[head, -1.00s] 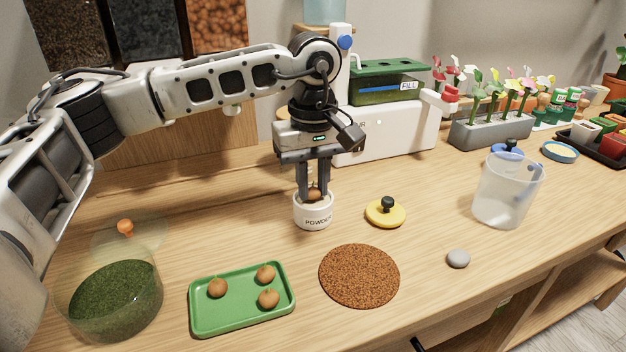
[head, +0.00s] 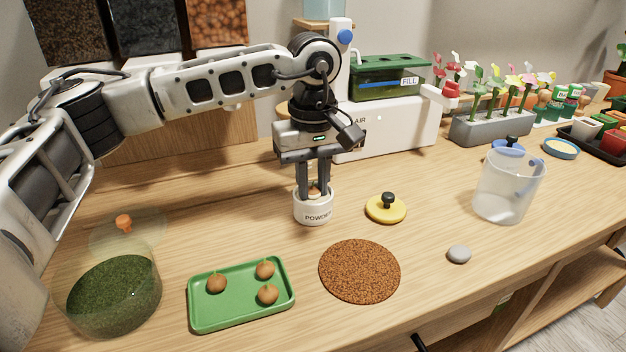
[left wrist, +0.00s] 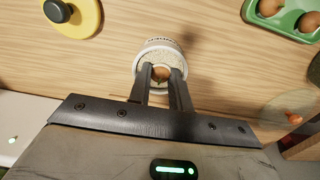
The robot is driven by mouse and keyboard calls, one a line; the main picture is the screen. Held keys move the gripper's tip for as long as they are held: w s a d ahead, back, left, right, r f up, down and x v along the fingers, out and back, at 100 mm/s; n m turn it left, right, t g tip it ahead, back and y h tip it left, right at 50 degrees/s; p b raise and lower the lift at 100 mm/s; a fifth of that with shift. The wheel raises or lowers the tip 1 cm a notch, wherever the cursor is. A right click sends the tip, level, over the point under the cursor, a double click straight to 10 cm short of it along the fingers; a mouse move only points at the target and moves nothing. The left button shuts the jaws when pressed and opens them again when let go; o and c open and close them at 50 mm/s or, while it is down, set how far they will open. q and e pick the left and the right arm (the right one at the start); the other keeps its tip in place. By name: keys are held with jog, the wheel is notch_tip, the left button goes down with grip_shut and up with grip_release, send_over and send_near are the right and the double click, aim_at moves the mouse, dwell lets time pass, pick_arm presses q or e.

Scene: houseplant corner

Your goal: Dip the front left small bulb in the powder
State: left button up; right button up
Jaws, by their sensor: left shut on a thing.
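A small brown bulb (left wrist: 161,74) is between the fingers of my left gripper (head: 314,190). The gripper points straight down with its fingertips inside the mouth of the white powder pot (head: 313,212), labelled "POWDER". In the left wrist view pale powder shows around the bulb within the pot's rim (left wrist: 141,60). The bulb's underside is hidden, so its depth in the powder is unclear. A green tray (head: 236,317) at the front holds three similar bulbs, at back left (head: 216,284), back right (head: 265,270) and front right (head: 268,294); its front left part is bare. My right gripper is not in view.
A yellow lid with a black knob (head: 386,209) lies right of the pot. A round brown mat (head: 359,272), a grey stone (head: 459,254) and a clear jug (head: 505,190) are further right or in front. A glass bowl of moss (head: 112,298) stands front left. A white appliance (head: 392,128) stands behind.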

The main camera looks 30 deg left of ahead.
pick_arm(q)
jog(key=shift+r, duration=0.1)
jog(key=shift+r+p, duration=2.55)
jog(key=shift+r, duration=0.9)
jog(key=shift+f, duration=0.1)
